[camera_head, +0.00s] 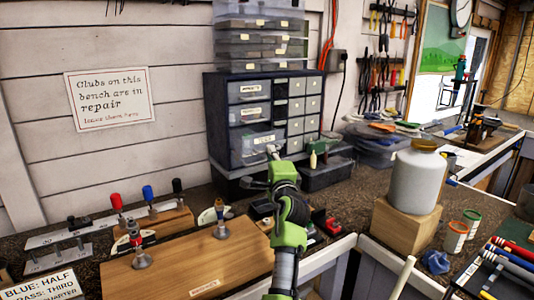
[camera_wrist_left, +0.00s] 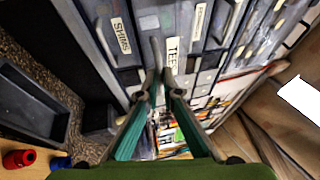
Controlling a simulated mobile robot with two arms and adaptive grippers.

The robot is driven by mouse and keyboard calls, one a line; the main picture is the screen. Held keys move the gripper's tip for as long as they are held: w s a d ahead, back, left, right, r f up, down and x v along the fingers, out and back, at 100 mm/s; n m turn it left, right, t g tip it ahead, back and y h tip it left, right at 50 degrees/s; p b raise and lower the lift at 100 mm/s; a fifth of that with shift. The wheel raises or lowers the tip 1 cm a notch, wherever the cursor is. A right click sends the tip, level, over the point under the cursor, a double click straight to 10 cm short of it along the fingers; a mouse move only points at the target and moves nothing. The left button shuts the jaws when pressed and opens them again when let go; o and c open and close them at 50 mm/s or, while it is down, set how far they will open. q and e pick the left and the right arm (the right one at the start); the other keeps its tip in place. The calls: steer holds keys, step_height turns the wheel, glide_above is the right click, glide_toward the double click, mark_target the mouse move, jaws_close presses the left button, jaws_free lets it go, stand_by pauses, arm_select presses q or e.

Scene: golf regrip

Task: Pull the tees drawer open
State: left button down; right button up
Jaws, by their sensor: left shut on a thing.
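The tees drawer (camera_head: 246,150) is a clear-fronted drawer low on the left side of the dark blue drawer cabinet (camera_head: 213,110). Its "TEES" label (camera_wrist_left: 172,52) reads clearly in the left wrist view. My left gripper (camera_head: 272,152) reaches up to this drawer's front, and its fingers (camera_wrist_left: 158,88) are shut on the drawer handle (camera_wrist_left: 155,52). The fingertips partly cover the handle. The drawer front looks about level with the cabinet face; I cannot tell whether it stands slightly out. My right gripper is not in view.
A wooden board (camera_head: 190,272) with upright fittings lies on the bench in front. A black bin (camera_head: 325,176) stands right of my gripper. A white jug (camera_head: 418,180) on a wood block (camera_head: 405,228) stands farther right. Clear trays (camera_head: 260,30) top the cabinet.

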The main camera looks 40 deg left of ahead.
arm_select(q)
steer(key=shift+s+d, duration=0.1)
steer(key=shift+d, duration=0.3)
steer(key=c, duration=2.4)
jaws_free()
steer(key=shift+o, duration=0.9)
steer(key=shift+a, duration=0.15)
steer(key=v, duration=0.7)
steer(key=shift+d, duration=0.25)
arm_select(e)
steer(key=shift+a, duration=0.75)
arm_select(q)
steer(key=shift+s, duration=0.15)
